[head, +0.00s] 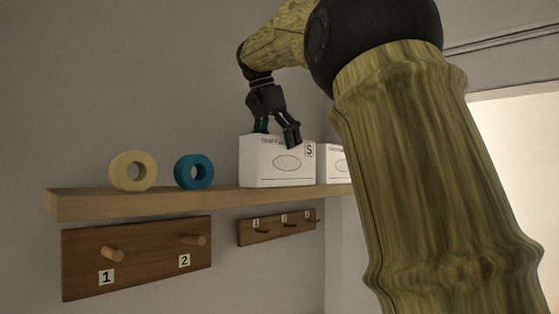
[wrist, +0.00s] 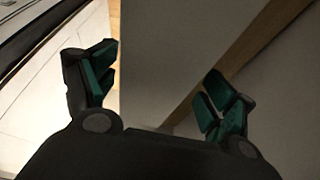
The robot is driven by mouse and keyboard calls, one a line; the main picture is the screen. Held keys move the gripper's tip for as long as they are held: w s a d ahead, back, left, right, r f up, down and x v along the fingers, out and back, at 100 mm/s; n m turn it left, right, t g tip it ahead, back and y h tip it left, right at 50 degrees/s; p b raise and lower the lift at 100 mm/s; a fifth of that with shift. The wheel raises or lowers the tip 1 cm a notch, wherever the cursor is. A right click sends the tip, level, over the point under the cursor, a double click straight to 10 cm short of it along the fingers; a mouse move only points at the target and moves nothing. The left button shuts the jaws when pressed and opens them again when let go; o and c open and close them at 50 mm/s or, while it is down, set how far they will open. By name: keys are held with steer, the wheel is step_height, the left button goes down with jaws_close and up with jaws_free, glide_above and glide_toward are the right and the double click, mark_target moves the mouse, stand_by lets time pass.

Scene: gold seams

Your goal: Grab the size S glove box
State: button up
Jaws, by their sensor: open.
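The size S glove box (head: 277,163) is a white box with an oval on its front and a black S in the upper right corner. It stands on the wooden shelf (head: 110,203). My gripper (head: 275,138) is open at the top of this box, with one finger in front of its upper front edge and the other partly hidden behind it. In the wrist view the two teal-padded fingers of my gripper (wrist: 160,97) are spread, with a plain grey surface (wrist: 170,45) between them, seemingly the box. I cannot tell whether the fingers touch it.
A second white box (head: 334,164) stands close to the right, partly hidden by my arm. A cream tape roll (head: 133,171) and a blue tape roll (head: 194,171) stand to the left. Below hang peg boards, one with numbered labels (head: 137,257) and a smaller one (head: 277,227).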

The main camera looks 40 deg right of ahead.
steer(key=shift+s+d+f, duration=0.1)
steer(key=shift+d+f, duration=0.05)
steer(key=shift+f, duration=0.05)
steer(key=shift+s+f, duration=0.1)
steer(key=shift+s, duration=0.2)
steer(key=shift+w, duration=0.15)
steer(key=shift+w+f, duration=0.1)
steer(key=c, duration=1.5)
steer(key=shift+o, duration=0.2)
